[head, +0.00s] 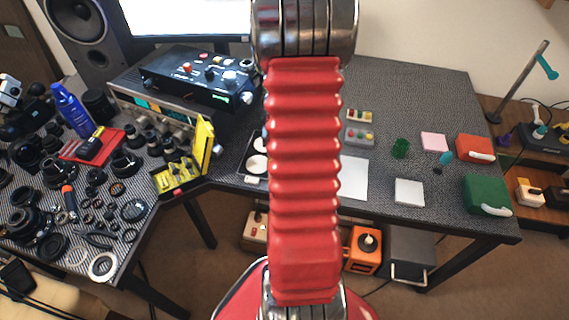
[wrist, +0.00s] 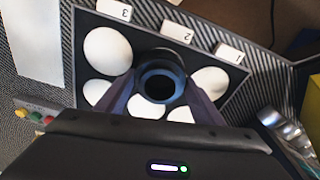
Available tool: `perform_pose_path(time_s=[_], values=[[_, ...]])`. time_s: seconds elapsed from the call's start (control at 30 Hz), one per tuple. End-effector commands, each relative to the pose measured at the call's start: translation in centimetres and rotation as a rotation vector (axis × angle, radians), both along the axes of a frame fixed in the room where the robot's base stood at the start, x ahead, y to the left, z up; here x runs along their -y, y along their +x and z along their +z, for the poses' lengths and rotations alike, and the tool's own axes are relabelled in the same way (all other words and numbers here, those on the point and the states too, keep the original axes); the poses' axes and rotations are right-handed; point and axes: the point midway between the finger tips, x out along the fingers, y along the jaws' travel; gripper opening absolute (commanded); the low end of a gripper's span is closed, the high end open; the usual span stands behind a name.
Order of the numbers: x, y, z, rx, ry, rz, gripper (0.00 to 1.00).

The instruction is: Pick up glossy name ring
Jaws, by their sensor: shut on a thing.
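In the wrist view, a dark, shiny round ring (wrist: 160,57), which I take for the glossy name ring, sits between the two fingers of my gripper (wrist: 160,94). The fingers are shut on its sides, and its round opening faces the camera. It is in front of a dark tray (wrist: 143,28) with several white round spots; its exact height above the tray cannot be told. In the head view, my red arm hides the gripper and the ring.
White tabs marked 1 (wrist: 231,53), 2 (wrist: 178,31) and 3 (wrist: 113,10) line the tray's edge. The head view shows a yellow box (head: 203,145) left of the tray and a white sheet (head: 353,178) right of it. Many lens parts crowd the left table.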

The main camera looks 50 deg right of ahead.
Motion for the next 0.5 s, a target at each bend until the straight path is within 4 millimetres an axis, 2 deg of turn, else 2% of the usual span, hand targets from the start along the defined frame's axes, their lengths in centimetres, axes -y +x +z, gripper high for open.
perform_pose_path(time_s=[0.27, 0.5], values=[[0.0, 0.0, 0.8, 0.001, -0.002, 0.000, 0.39], [0.1, 0.1, 3.7, 0.002, -0.003, 0.000, 0.39]])
